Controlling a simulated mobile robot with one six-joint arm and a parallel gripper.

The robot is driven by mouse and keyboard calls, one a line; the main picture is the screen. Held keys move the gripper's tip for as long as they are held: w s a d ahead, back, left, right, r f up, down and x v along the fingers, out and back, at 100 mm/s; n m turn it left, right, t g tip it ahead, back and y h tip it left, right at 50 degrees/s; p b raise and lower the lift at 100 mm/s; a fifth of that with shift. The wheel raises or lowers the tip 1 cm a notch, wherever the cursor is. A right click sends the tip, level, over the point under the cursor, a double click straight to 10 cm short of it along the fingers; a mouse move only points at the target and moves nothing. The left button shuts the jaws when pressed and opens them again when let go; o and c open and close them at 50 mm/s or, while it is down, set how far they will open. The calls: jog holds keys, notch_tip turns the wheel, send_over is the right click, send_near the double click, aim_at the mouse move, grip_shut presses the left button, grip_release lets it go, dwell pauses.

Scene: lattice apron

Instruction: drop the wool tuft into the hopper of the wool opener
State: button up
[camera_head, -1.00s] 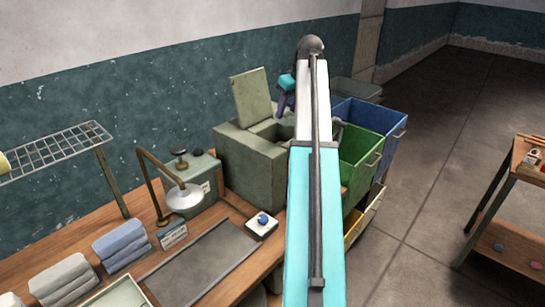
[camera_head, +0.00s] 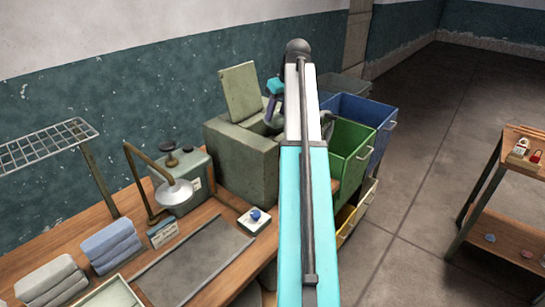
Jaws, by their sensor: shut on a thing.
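The wool opener (camera_head: 242,160) is a grey-green box at the far end of the bench, with its lid (camera_head: 240,92) standing up at the back. The hopper opening is on its top, partly covered by my arm. My gripper (camera_head: 270,110) hangs over the right part of this opening, beside my white and cyan arm. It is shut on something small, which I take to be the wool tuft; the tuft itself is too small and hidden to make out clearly.
Green (camera_head: 352,150) and blue (camera_head: 372,112) bins stand right of the opener, a yellow one (camera_head: 355,212) below. A desk lamp (camera_head: 174,192), a blue button (camera_head: 256,215) and folded cloths (camera_head: 110,246) are on the bench. Open floor lies right, before a wooden stand (camera_head: 490,205).

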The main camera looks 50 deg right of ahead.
jog(key=shift+f+b, duration=0.45)
jog(key=shift+f, duration=0.75)
jog(key=o, duration=1.1)
jog(key=shift+r, duration=0.2)
jog(key=b+v, duration=0.3)
jog(key=v, duration=1)
jog(key=shift+s+r, duration=0.2)
